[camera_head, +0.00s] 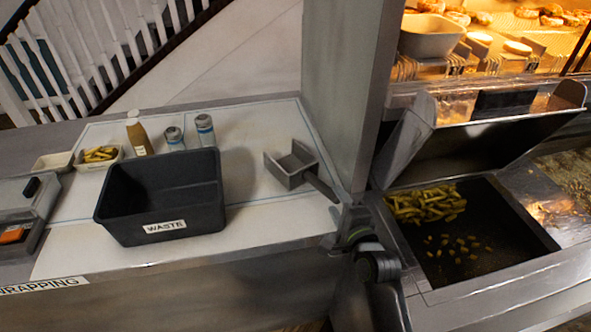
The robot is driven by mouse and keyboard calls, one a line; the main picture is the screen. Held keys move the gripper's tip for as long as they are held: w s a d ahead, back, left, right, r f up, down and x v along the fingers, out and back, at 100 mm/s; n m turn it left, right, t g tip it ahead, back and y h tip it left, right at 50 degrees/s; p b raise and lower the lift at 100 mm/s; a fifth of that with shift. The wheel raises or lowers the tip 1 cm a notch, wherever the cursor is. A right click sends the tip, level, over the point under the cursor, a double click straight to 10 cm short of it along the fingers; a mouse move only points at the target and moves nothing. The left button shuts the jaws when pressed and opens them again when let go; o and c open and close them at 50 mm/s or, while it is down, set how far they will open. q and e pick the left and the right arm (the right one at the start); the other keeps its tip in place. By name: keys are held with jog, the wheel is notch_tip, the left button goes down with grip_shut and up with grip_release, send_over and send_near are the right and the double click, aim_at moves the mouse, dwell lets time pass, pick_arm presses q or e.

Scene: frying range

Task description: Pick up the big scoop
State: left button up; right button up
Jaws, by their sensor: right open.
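The big scoop (288,174) is a grey metal scoop with a squared open pan, lying on the white worktop (265,215). Its dark handle (321,187) points right and toward me, to the worktop's right edge. My right gripper (343,213) is open at the near end of the handle, beside the grey pillar. I cannot tell whether the handle end lies between its fingers. My left gripper is not in view.
A black bin labelled WASTE (163,197) stands left of the scoop. Behind it are two shakers (204,128), a brown bottle (139,134) and a tray of chips (99,155). A grey pillar (349,90) rises right of the scoop. A chip pan (480,250) lies at the right.

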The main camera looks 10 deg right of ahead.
aim_at(329, 193)
jog(key=shift+p+x, duration=0.7)
jog(key=shift+x, duration=1.75)
jog(key=shift+a, duration=0.2)
jog(key=shift+c, duration=0.3)
grip_shut()
jog(key=shift+r, duration=0.1)
